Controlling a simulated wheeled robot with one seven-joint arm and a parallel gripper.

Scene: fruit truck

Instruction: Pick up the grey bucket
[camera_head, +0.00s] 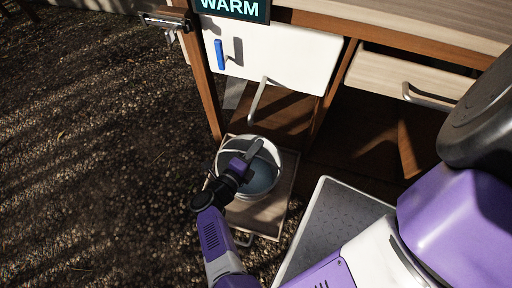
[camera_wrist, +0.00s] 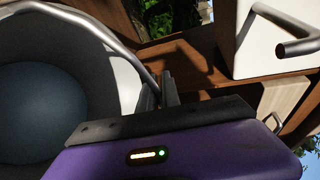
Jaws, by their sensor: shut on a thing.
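The grey bucket (camera_head: 275,186) stands upright on a small low platform below the counter, with a blue-grey inside. In the wrist view the bucket (camera_wrist: 122,88) fills the left side, and its metal handle (camera_wrist: 100,32) arcs up towards the fingers. My gripper (camera_head: 256,149) reaches over the bucket from the front. In the wrist view my gripper (camera_wrist: 160,92) has its dark fingers close together at the handle, shut on it. The exact contact point is partly hidden by the fingers.
A white cabinet door (camera_head: 275,48) with a metal handle is behind the bucket. A wooden drawer (camera_head: 400,78) stands to the right. A grey textured panel (camera_head: 325,215) lies at front right. Dark gravel ground (camera_head: 90,150) is open to the left.

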